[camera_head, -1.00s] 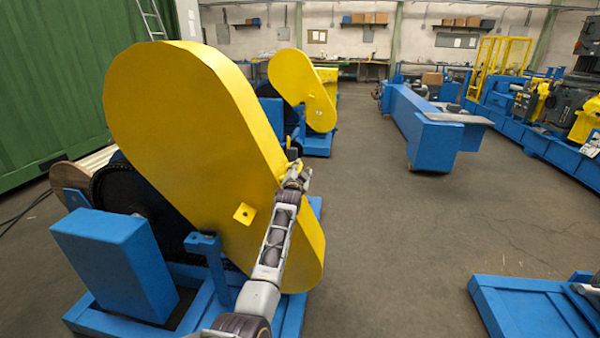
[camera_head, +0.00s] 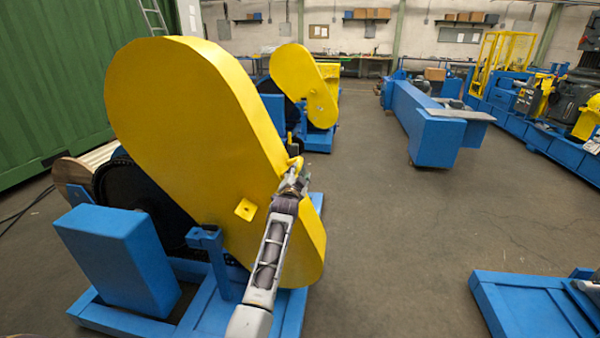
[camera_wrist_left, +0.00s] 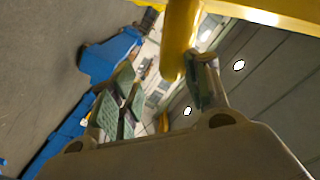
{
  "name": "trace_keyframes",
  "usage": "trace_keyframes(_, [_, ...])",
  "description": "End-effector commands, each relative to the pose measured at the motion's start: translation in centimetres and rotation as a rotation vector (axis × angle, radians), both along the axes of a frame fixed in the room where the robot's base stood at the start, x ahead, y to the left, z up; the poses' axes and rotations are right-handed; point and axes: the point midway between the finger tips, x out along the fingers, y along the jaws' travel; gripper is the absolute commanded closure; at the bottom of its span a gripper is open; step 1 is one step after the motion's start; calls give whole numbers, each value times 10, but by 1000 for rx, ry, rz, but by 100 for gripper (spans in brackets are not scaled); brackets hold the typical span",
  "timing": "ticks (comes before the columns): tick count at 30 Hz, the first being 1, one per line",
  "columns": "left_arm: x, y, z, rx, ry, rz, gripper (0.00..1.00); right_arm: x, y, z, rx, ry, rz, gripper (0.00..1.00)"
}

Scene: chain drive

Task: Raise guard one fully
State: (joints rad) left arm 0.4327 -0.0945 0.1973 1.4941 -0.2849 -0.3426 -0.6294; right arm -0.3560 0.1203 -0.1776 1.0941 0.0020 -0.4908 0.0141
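A large yellow guard (camera_head: 190,120), which I take as guard one, stands tilted over a dark wheel on a blue frame in the head view. A yellow handle (camera_head: 295,163) sticks out at its right edge. My left gripper (camera_head: 293,178) is at that handle, in front of the guard. In the left wrist view, the fingers (camera_wrist_left: 160,90) are spread apart. A yellow bar (camera_wrist_left: 181,40) comes down between them, close to the right-hand finger; I cannot tell if they touch.
A second, smaller yellow guard (camera_head: 304,85) stands behind on its own blue frame. A blue post (camera_head: 212,260) and a blue box (camera_head: 115,258) are at the near left. A blue platform (camera_head: 535,300) lies at the lower right. The floor between is clear.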

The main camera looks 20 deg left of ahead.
Motion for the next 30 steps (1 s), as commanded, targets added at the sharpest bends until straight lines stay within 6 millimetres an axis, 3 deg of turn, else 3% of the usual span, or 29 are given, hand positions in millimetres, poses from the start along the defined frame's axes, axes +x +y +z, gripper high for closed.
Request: trace_keyframes(30, [-16, -5, -3, -5, 6, -2, 54, -10, -6, -2, -8, 9, 2, 46])
